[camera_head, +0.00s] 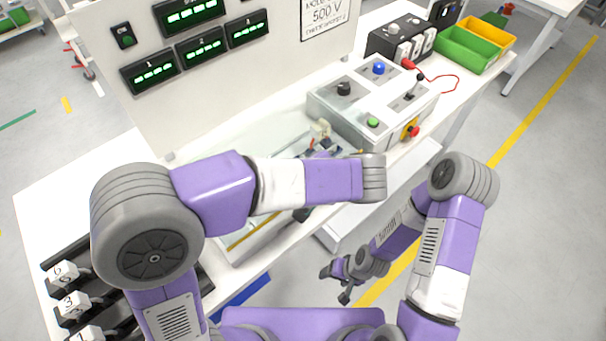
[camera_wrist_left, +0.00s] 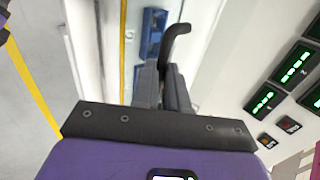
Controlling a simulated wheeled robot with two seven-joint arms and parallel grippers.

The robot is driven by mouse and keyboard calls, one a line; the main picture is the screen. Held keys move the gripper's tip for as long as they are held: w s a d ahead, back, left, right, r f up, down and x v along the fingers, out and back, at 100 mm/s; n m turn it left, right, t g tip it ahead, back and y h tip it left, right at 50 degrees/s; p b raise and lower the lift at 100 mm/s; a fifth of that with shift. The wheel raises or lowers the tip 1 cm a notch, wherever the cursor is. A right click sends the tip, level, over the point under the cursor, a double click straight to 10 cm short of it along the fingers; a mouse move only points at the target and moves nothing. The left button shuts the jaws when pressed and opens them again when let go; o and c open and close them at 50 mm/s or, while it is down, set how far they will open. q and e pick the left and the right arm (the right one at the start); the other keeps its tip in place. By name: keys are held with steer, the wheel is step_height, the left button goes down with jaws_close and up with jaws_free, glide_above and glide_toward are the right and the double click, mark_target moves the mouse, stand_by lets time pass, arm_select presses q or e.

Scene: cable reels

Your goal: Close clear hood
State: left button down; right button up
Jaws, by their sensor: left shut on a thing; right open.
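The clear hood (camera_head: 262,136) is a see-through pane on the bench below the display panel, with a yellow strip along its front edge; my left arm covers much of it, so its exact tilt is hard to tell. In the left wrist view, my left gripper (camera_wrist_left: 166,82) is shut on a dark, hooked handle (camera_wrist_left: 176,40) beside a yellow strip. In the head view the left gripper is mostly hidden behind my arm. My right gripper (camera_head: 343,283) is open and empty, low in front of the bench.
A grey control box (camera_head: 372,100) with knobs and buttons stands right of the hood. Green bin (camera_head: 466,50) and yellow bin (camera_head: 488,38) sit at the bench's far right end. A black rack with numbered white blocks (camera_head: 76,304) is at lower left. Wires (camera_head: 322,142) lie near the hood.

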arm_select(q)
steer(key=shift+d+r, duration=0.1)
steer(key=shift+d, duration=0.15)
steer(key=c, duration=1.2)
jaws_free()
steer(key=shift+w, duration=0.1)
steer(key=shift+o, duration=0.2)
steer(key=p+v, duration=0.1)
steer(key=v, duration=0.6)
steer(key=shift+s+r, duration=0.2)
steer(key=shift+d, duration=0.15)
